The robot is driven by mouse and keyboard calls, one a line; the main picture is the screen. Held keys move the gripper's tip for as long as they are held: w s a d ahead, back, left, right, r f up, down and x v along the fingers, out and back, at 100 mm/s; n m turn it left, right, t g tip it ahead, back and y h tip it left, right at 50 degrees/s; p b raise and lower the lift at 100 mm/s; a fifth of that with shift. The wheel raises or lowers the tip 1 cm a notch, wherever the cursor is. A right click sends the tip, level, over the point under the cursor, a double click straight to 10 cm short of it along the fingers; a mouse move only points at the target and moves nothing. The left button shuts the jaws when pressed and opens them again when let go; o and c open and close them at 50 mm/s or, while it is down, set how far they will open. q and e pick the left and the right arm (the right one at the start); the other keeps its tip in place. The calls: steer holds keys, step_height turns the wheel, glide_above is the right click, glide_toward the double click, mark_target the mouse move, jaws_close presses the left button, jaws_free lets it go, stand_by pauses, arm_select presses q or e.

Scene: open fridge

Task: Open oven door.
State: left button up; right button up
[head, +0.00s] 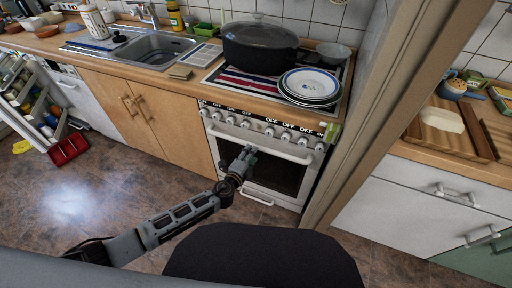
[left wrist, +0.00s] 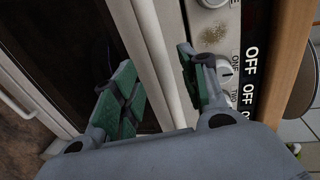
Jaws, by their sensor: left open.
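The white oven (head: 311,173) stands below the counter, its dark-windowed door (head: 280,175) shut. A pale horizontal handle (head: 287,155) runs along the door's top, below a row of knobs. My left gripper (head: 247,154) is at the handle's middle-left part. In the left wrist view the gripper (left wrist: 156,60) is open, with green finger pads on either side of the handle bar (left wrist: 165,50). Whether a pad touches the bar I cannot tell. The right finger is close to the knob panel (left wrist: 215,35). My right gripper is not in view.
A black pot (head: 259,50) and stacked plates (head: 311,84) sit on the stove top. A wooden post (head: 372,105) rises right of the oven. The floor before the oven is mostly clear.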

arm_select(q)
steer(key=shift+x, duration=2.7)
steer(key=shift+w+d+b, duration=0.2)
steer(key=shift+w+b, duration=0.1)
steer(key=shift+w, duration=0.25)
arm_select(e)
steer(key=shift+w+a+r, duration=0.15)
steer(key=shift+w+a, duration=0.05)
steer(key=shift+w, duration=0.25)
steer(key=shift+w+a+r, duration=0.1)
steer(key=shift+w+a, duration=0.1)
steer(key=shift+w, duration=0.2)
steer(key=shift+s, duration=0.1)
arm_select(q)
jaws_close()
arm_select(e)
steer(key=shift+f, duration=0.1)
arm_select(q)
steer(key=shift+f, duration=0.1)
